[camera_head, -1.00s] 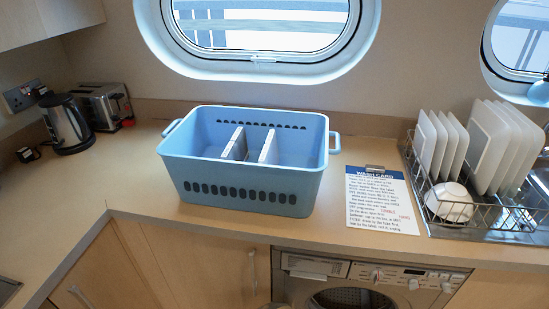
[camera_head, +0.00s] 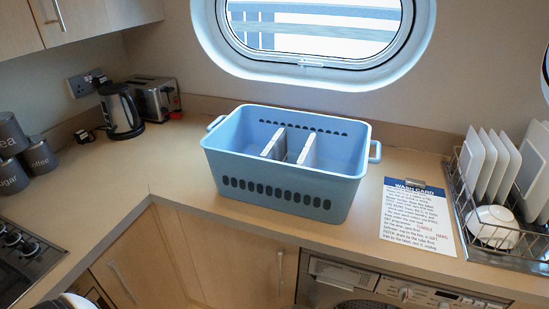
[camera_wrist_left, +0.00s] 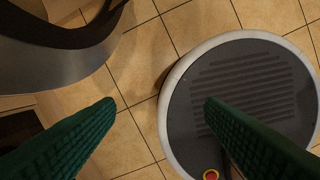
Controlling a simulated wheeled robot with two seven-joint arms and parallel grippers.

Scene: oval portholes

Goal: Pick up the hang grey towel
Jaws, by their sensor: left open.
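I see no grey towel in either view. My left gripper (camera_wrist_left: 160,102) shows in the left wrist view as two green ridged fingers, wide apart, with nothing between them; it points down over the tiled floor. My right gripper is not in view. A blue basket (camera_head: 285,190) with two white dividers stands on the counter; I cannot see its whole floor. A wash card (camera_head: 417,215) with a blue heading lies right of the basket, its small text mostly unreadable.
The wooden counter (camera_head: 175,175) carries a kettle (camera_head: 122,112), toaster (camera_head: 155,97), grey canisters (camera_head: 38,157), hob (camera_head: 22,255) and dish rack (camera_head: 500,240) with plates and a bowl. A washing machine (camera_head: 400,288) sits underneath. A dark curved shape (camera_wrist_left: 70,50) is unclear.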

